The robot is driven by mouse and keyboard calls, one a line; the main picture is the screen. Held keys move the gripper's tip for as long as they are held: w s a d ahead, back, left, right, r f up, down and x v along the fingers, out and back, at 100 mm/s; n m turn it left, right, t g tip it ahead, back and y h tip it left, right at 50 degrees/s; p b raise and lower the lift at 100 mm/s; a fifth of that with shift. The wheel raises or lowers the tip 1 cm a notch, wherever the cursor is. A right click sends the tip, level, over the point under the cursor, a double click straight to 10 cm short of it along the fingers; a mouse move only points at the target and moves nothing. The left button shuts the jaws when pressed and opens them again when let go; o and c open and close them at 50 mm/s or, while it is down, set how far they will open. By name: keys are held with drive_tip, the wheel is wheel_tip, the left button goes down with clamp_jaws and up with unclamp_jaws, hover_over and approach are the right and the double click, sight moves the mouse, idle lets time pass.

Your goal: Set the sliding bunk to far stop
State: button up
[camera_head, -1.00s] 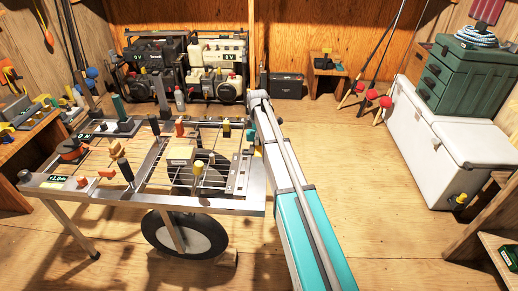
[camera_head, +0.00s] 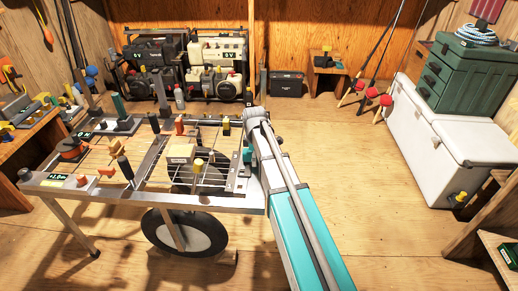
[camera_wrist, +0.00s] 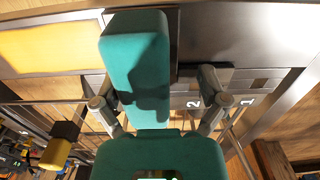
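In the wrist view a teal block (camera_wrist: 135,60), which may be the sliding bunk or its grip, stands between the fingers of my gripper (camera_wrist: 158,92). The gripper's shadow falls across it. The fingers are spread, with a visible gap at the right; contact at the left cannot be told. A dark metal strip marked 1 and 2 (camera_wrist: 210,100) lies beside the block. In the head view my gripper (camera_head: 249,155) is at the right edge of the metal frame on wheels (camera_head: 230,199), largely hidden by my arm.
A pale block (camera_head: 181,153) and several knobs, including a yellow-topped one (camera_head: 198,165), stand on the frame left of my gripper. A yellow panel (camera_wrist: 50,48) shows in the wrist view. A white cooler (camera_head: 425,140) stands at the right. The floor between is clear.

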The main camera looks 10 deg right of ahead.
drive_tip(key=s, duration=0.1)
drive_tip(key=s+a, duration=0.1)
drive_tip(key=s, duration=0.3)
drive_tip(key=shift+a, duration=0.25)
drive_tip(key=shift+w+r+p, duration=0.1)
drive_tip(key=shift+r+p, duration=0.45)
wheel_tip(320, 180, up, 13)
drive_tip(key=p, duration=1.3)
drive_tip(key=s+m, duration=0.6)
drive_tip(key=s, duration=0.1)
drive_tip(key=shift+r+m+p, duration=0.25)
drive_tip(key=shift+m+p, duration=0.05)
drive_tip(key=n, duration=0.5)
hover_over(254, 174)
drive_tip(key=shift+w+d+f+n+b, duration=0.2)
drive_tip(key=shift+w+f+n+b, duration=0.25)
drive_tip(key=shift+w+n, duration=0.35)
